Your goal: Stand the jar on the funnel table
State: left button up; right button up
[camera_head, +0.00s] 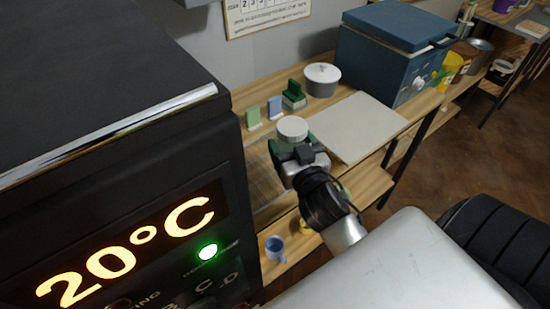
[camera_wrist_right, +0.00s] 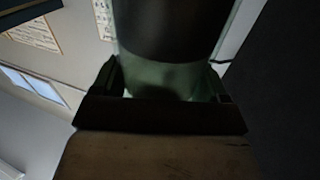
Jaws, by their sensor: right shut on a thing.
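The jar, greenish with a round white lid (camera_head: 292,128), is upright or nearly so above the wooden bench. My right gripper (camera_head: 294,152) is shut on the jar; its arm comes up from the lower right. In the right wrist view, the jar's green wall (camera_wrist_right: 170,78) sits between the two fingers of the gripper (camera_wrist_right: 168,98), with a dark band above. Part of the jar is hidden behind the gripper in the head view. I cannot tell which table is the funnel table. My left gripper is not in view.
A big black kiln-like box showing 20°C (camera_head: 130,245) stands close on the left. The wooden bench (camera_head: 245,98) bears a pale board (camera_head: 358,125), a lidded pot (camera_head: 322,80), small blocks and a blue box (camera_head: 385,60). A blue mug (camera_head: 275,248) is on a lower shelf.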

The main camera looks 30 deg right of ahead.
jog(key=shift+w+a+f, duration=0.7)
jog(key=shift+w+a, duration=0.2)
jog(key=shift+w, duration=0.1)
jog(key=shift+w+a+f, duration=0.2)
jog(key=shift+a+f, duration=0.05)
jog(key=shift+f, duration=0.1)
jog(key=shift+f+b, duration=0.3)
jog(key=shift+f, duration=1.6)
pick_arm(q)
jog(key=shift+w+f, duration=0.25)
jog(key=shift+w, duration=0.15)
